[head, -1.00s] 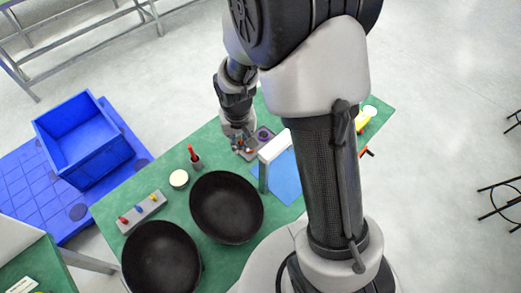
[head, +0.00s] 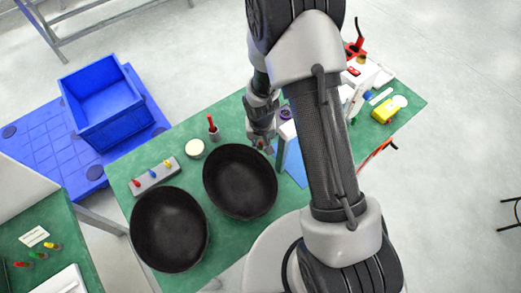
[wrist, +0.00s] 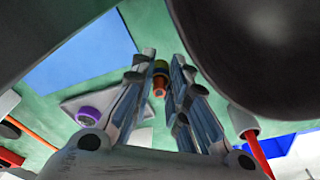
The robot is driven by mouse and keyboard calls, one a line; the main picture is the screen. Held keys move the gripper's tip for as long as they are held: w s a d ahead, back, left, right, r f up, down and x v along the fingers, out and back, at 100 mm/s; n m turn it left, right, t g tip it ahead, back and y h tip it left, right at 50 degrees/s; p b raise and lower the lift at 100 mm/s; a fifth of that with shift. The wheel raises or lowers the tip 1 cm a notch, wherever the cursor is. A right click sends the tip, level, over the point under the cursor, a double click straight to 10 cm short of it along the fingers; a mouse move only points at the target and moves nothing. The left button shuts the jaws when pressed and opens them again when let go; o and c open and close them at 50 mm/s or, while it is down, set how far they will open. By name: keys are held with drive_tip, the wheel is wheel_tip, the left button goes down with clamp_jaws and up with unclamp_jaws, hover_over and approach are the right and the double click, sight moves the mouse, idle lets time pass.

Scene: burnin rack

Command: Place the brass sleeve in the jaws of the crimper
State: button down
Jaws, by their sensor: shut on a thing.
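My gripper (head: 263,143) hangs over the green table between a black pan and a white-topped stand. In the wrist view its fingers (wrist: 160,80) are shut on a small brass-coloured sleeve (wrist: 159,87), with an olive band at its far end. The fingers partly hide the sleeve, and it is too small to make out in the head view. A red device with a black upright lever (head: 355,48) at the table's far right end may be the crimper. I cannot make out its jaws.
A red-handled tool stands in a cup (head: 213,133). A yellow object (head: 384,112) lies at the right.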

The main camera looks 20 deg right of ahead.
sight(260, 149)
drive_tip(key=shift+f+b, duration=0.9)
drive_tip(key=shift+f, duration=1.1)
drive_tip(key=shift+f, duration=0.2)
drive_tip(key=c, duration=1.6)
unclamp_jaws()
drive_tip(key=shift+o, duration=0.2)
drive_tip(key=shift+r, duration=0.15)
